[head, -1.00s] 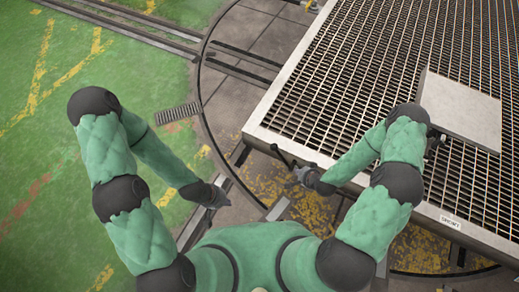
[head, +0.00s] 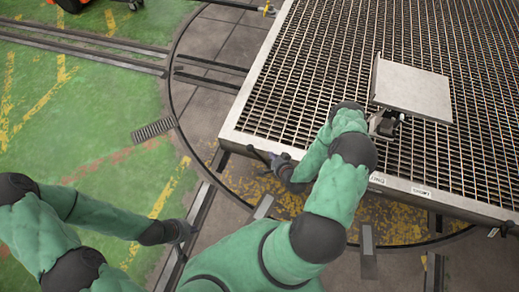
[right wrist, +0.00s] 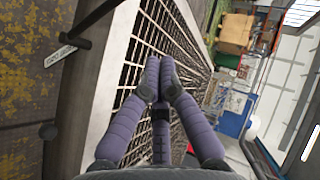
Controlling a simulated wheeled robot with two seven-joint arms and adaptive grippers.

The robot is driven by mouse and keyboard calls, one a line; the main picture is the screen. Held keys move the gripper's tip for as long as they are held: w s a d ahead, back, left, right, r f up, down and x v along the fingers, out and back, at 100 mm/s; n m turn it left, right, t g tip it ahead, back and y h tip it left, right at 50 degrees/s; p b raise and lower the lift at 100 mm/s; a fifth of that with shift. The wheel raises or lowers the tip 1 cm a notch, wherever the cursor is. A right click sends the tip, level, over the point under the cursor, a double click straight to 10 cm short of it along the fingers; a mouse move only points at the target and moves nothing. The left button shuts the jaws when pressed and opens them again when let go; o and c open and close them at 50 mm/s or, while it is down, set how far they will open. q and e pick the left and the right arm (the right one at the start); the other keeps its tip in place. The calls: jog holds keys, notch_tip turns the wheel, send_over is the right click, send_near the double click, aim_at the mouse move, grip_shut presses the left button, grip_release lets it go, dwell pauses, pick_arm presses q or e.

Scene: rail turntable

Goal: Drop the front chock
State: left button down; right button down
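No part is clearly recognisable as the front chock. A black lever (head: 258,155) with a rounded end sticks out at the near left edge of the grated deck (head: 228,128). My right gripper (head: 285,163) is just right of the lever, at the deck edge. In the right wrist view its purple fingers (right wrist: 160,77) come together at the tips with nothing seen between them. My left gripper (head: 182,231) hangs low over the floor, away from the deck; its fingers are too small to read.
A grey plate (head: 413,92) stands on the deck, with a small dark box (head: 384,123) near it, partly behind my right arm. Small white labels (head: 422,192) are on the deck's front edge. Rails (head: 80,52) cross the green floor, which is open at left.

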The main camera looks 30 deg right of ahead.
jog(key=b, duration=0.3)
send_over(257, 154)
jog(key=s+d, duration=0.2)
jog(key=s, duration=0.1)
notch_tip(257, 154, down, 5)
jog(key=shift+w+a+f+b, duration=0.5)
jog(key=shift+w+f, duration=0.1)
jog(key=shift+w, duration=0.1)
jog(key=shift+w+a+f+b, duration=0.45)
jog(key=shift+w+f, duration=0.15)
jog(key=shift+w, duration=0.1)
jog(key=shift+a, duration=0.15)
